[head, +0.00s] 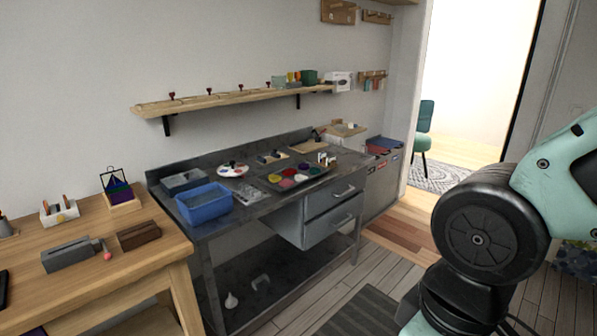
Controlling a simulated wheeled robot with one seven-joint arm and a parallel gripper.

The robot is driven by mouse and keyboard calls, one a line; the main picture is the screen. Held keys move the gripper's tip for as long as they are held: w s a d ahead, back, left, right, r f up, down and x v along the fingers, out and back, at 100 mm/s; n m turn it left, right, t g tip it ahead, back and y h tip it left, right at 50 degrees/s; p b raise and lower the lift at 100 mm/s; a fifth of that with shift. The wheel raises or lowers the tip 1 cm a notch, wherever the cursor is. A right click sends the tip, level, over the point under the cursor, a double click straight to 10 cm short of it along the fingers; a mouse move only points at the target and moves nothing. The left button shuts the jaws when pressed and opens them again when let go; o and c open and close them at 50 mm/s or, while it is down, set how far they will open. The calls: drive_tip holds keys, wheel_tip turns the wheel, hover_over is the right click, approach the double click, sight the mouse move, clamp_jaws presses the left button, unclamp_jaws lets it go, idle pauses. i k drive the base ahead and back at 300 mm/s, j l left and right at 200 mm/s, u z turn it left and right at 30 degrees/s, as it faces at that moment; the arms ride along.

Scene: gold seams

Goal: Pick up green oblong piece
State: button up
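I cannot pick out a green oblong piece with certainty in the head view. A dark tray (268,184) on the grey metal bench holds several round coloured patches, some perhaps green, too small to tell. A white round palette (233,170) with coloured spots lies to its left. A green block-like container (309,77) stands on the wall shelf. My arm fills the right side of the view, and my gripper is out of view.
The metal bench (213,232) also carries a blue bin (204,204) and a grey tray (184,181). A wooden table (90,229) stands at the left with small holders on it. The wall shelf (232,99) hangs above the bench. Open floor (376,268) lies between bench and arm.

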sight(328, 159)
drive_tip(key=i+l, duration=0.1)
drive_tip(key=i, duration=0.45)
drive_tip(key=i+l+u, duration=0.1)
drive_tip(key=i, duration=0.5)
drive_tip(key=i+l, duration=0.1)
drive_tip(key=i, duration=0.45)
drive_tip(key=i+l, duration=0.15)
drive_tip(key=i, duration=0.45)
drive_tip(key=i+l+u, duration=0.1)
drive_tip(key=i, duration=0.45)
